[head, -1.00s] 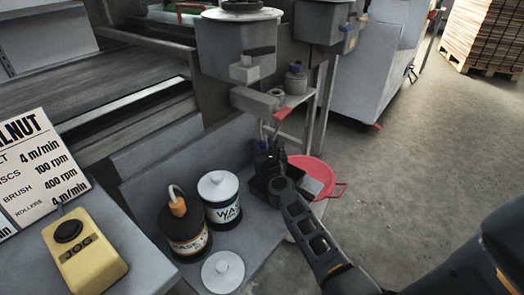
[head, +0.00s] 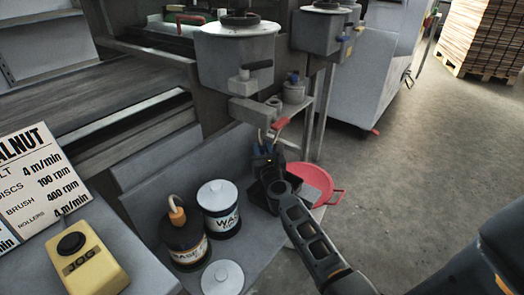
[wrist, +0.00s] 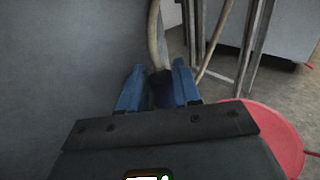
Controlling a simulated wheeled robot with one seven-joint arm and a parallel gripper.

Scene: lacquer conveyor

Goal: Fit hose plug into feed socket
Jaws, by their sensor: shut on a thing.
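My gripper (head: 264,152) is in the middle of the head view, above the grey shelf and below the front hopper. In the wrist view its two blue fingers (wrist: 158,88) are shut on a dark hose plug (wrist: 161,92). A beige hose (wrist: 156,40) runs up from the plug. In the head view the plug is too small to make out clearly. A grey bracket with round fittings (head: 250,111) sits under the hopper, above and apart from my gripper. I cannot tell for sure which fitting is the feed socket.
A wash can (head: 219,209), a base can (head: 184,244) with an orange-collared hose, and a loose white lid (head: 222,278) stand on the shelf. A red basin (head: 318,178) is right of my gripper. A second hose (wrist: 215,42) hangs nearby. The floor at right is clear.

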